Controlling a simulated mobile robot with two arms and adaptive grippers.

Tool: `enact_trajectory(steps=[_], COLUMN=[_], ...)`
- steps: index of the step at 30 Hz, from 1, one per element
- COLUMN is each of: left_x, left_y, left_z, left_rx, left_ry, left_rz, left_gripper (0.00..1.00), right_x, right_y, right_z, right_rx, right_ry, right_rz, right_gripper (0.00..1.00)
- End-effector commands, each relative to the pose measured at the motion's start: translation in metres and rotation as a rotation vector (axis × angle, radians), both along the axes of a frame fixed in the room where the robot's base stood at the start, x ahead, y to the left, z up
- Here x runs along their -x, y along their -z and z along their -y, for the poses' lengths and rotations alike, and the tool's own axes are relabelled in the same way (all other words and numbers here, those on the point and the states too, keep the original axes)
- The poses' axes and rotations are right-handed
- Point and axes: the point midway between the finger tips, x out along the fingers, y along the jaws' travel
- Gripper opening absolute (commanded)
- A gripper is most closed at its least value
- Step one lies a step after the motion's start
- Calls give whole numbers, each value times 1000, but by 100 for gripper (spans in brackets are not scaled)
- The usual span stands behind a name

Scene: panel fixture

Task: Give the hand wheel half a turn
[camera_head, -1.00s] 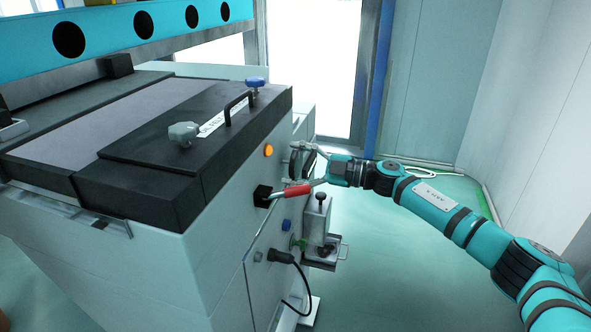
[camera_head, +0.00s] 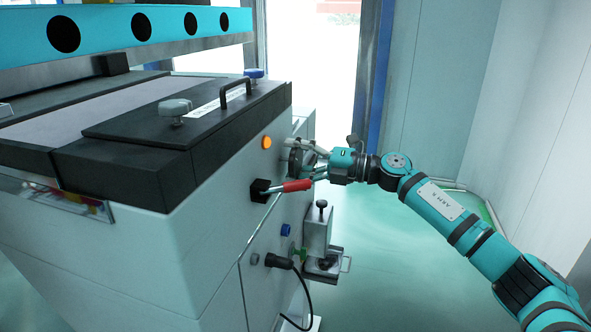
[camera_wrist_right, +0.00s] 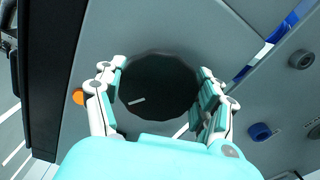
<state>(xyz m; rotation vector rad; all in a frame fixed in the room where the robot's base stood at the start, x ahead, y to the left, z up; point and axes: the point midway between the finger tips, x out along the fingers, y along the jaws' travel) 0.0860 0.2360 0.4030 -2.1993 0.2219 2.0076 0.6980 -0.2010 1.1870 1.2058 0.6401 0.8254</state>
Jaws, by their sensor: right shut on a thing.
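The hand wheel (camera_wrist_right: 158,85) shows in the right wrist view as a dark round disc with a short pale mark toward its lower left. In the head view the wheel (camera_head: 295,158) is seen nearly edge-on, on the side of the grey cabinet. My right gripper (camera_head: 308,156) is at the wheel. In the right wrist view its fingers (camera_wrist_right: 161,82) lie on the left and right of the rim, shut on the wheel. The exact finger contacts are partly hidden. My left gripper is not in view.
Close below the wheel, a red-handled lever (camera_head: 297,186) sticks out from the panel. An orange lamp (camera_head: 267,142) sits left of the wheel. Lower down are a blue button (camera_head: 286,230), a metal clamp fixture (camera_head: 318,232) and a black plug with cable (camera_head: 279,262). The floor to the right is free.

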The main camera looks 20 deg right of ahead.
Motion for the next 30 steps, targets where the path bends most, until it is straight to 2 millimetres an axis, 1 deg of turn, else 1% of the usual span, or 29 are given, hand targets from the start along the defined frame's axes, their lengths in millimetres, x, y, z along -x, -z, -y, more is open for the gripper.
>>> enact_trajectory(steps=[1,9,15,21,30], left_x=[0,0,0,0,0], left_y=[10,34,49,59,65], left_z=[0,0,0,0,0], left_rx=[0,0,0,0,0], left_ry=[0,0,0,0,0], left_rz=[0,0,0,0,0], left_gripper=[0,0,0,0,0], right_x=[1,1,1,2,2], right_y=[7,6,4,3,2], right_z=[0,-1,-1,-2,-2], right_rx=[27,169,255,317,361], right_ry=[-2,-3,-4,-5,-7], right_rz=[36,242,369,460,522], right_gripper=[38,38,38,38,38])
